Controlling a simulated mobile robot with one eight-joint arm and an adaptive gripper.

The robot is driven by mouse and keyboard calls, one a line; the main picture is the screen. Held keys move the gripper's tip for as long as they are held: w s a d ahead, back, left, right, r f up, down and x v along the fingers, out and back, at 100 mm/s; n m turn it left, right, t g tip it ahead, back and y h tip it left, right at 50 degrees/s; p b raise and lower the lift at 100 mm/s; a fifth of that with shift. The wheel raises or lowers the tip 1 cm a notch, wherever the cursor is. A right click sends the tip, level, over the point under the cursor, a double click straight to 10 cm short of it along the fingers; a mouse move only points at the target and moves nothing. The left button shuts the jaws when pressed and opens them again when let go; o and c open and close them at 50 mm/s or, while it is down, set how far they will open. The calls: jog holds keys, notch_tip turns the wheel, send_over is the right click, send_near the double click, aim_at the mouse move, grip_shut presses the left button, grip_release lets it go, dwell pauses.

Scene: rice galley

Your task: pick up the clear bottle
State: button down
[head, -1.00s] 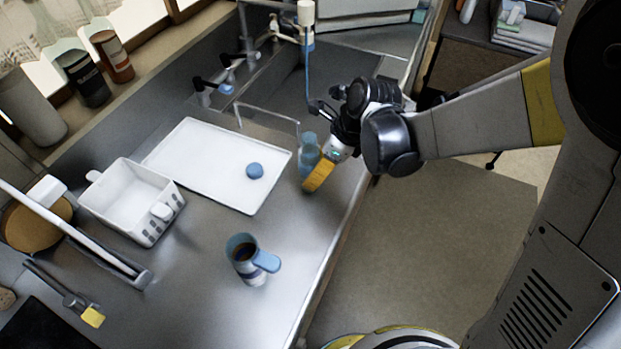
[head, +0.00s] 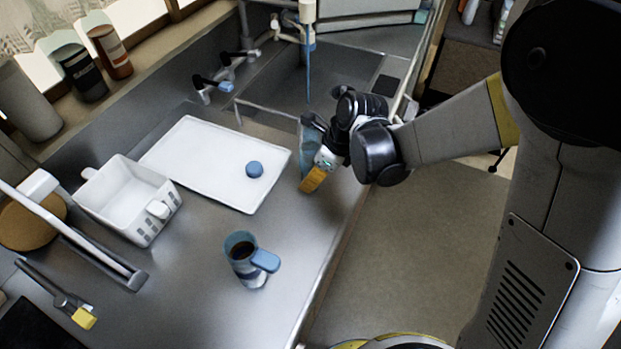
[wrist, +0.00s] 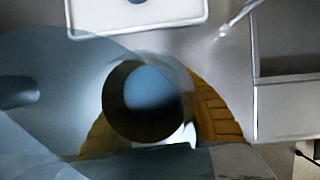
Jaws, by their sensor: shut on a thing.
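The clear bottle (head: 309,150) is pale blue and see-through. In the head view it is at the counter's front edge, right of the white tray, partly hidden by my gripper (head: 314,174). My gripper is shut on it, with a yellow finger pad low at its side. In the wrist view the bottle (wrist: 55,105) fills the left and middle, very close, with a dark ring around a blue centre. Yellow pads of my gripper (wrist: 160,122) show on both sides of it. I cannot tell whether its base touches the counter.
The white tray (head: 205,165) holds a blue round thing (head: 254,169). A blue mug (head: 245,258) stands on the counter in front, with a white basket (head: 128,205) to its left. The sink and tap (head: 228,85) lie behind. Open floor is to the right.

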aim_at(310, 166)
notch_tip(310, 166, up, 4)
jog(key=shift+r+p, duration=0.2)
jog(key=shift+p, duration=1.05)
jog(key=w+d+r+p, duration=0.3)
jog(key=w+d+r, duration=0.3)
jog(key=w, duration=0.3)
jog(key=shift+w+d+r, duration=0.25)
jog(key=shift+w+r, duration=0.05)
jog(key=shift+w, duration=0.05)
jog(key=c, duration=1.9)
grip_release()
grip_shut()
